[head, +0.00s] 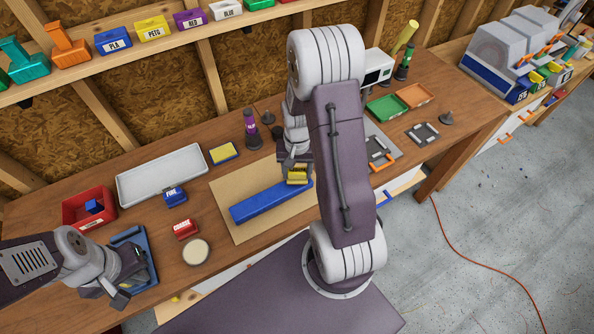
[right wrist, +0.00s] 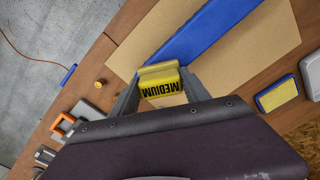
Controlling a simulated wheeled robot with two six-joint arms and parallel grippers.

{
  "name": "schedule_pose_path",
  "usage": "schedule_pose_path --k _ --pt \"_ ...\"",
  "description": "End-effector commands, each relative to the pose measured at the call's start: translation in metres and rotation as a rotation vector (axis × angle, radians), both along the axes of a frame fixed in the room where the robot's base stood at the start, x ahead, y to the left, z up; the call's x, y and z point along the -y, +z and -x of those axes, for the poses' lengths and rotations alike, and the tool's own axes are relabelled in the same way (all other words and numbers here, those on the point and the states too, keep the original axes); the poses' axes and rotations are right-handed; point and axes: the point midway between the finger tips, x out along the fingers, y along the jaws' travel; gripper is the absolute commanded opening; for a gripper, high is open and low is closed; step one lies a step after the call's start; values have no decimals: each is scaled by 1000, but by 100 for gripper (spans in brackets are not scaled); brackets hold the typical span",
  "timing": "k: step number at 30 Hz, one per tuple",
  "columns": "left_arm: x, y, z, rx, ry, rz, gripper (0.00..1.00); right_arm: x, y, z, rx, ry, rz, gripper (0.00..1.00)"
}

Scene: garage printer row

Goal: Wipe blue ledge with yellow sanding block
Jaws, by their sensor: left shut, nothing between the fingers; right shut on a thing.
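The blue ledge (head: 262,207) is a long bar lying on a tan mat (head: 240,231) on the workbench. It also runs across the right wrist view (right wrist: 207,34). The yellow sanding block (head: 297,177), marked MEDIUM in the right wrist view (right wrist: 160,83), is held between the fingers of my right gripper (head: 296,164). The block is at the right end of the ledge in the head view; I cannot tell whether it touches. My right arm hides part of the bench behind it. My left gripper (head: 121,297) is shut and empty at the bench's front left.
A blue FINE block (head: 174,196), a red COARSE block (head: 186,229) and a round pad (head: 196,252) lie left of the mat. A yellow-and-blue block (head: 223,153) is behind it. A white tray (head: 118,190) and red bin (head: 70,217) stand further left.

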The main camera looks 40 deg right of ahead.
Motion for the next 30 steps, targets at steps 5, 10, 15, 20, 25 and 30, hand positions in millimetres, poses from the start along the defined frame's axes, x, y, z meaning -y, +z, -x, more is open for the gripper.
schedule_pose_path --k 5,10,15,20,25,30 --pt "0 -3 0 0 0 0 0 0 -3 0 0 0 0 16" --pt "0 -5 0 0 0 0 0 0 -7 0 0 0 0 16" --pt "0 -8 0 0 0 0 0 0 -10 0 0 0 0 16" --pt "0 -10 0 0 0 0 0 0 -13 0 0 0 0 16" --pt "0 -13 0 0 0 0 0 0 -17 0 0 0 0 16" --pt "0 -15 0 0 0 0 0 0 -20 0 0 0 0 16"
